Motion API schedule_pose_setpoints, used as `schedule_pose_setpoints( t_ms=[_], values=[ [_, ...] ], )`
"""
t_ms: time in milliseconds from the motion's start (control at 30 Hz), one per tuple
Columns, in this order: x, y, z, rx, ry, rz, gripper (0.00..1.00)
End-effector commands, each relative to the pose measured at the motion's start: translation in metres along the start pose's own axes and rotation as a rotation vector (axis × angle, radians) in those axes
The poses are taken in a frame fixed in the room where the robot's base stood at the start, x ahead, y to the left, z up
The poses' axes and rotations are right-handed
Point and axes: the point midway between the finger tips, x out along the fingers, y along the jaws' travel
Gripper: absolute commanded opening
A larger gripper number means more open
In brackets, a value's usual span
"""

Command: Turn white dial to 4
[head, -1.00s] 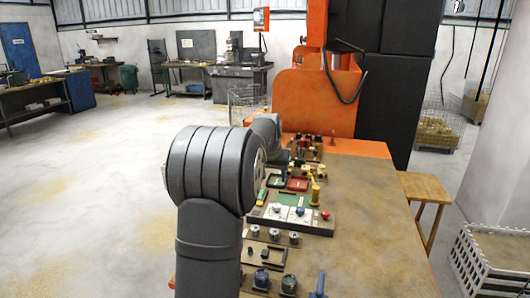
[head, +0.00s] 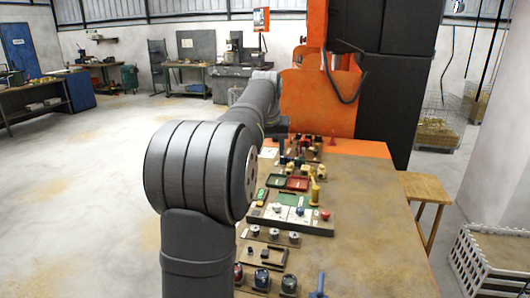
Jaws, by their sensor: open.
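A control panel (head: 268,221) with white and green faces lies on the bench's left side. A small pale knob (head: 277,208) on it looks like the white dial; its pointer and numbers are too small to read. A blue knob (head: 300,211) and a red knob (head: 325,214) sit to its right. My gripper (head: 279,139) is at the far end of my outstretched arm, beyond the panel and apart from the pale knob. It is open, but its fingertips are small and partly hidden.
Metal knobs (head: 274,233) and dark round knobs (head: 289,284) are nearer. The right of the brown bench (head: 375,225) is clear.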

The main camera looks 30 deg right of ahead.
Motion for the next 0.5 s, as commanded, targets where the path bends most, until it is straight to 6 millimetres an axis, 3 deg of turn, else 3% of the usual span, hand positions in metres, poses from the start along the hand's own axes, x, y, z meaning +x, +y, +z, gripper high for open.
schedule_pose_setpoints(
  t_ms=[500],
  values=[
    [-0.004, -0.011, 0.022, -0.356, -0.067, -0.116, 0.51]
  ],
)
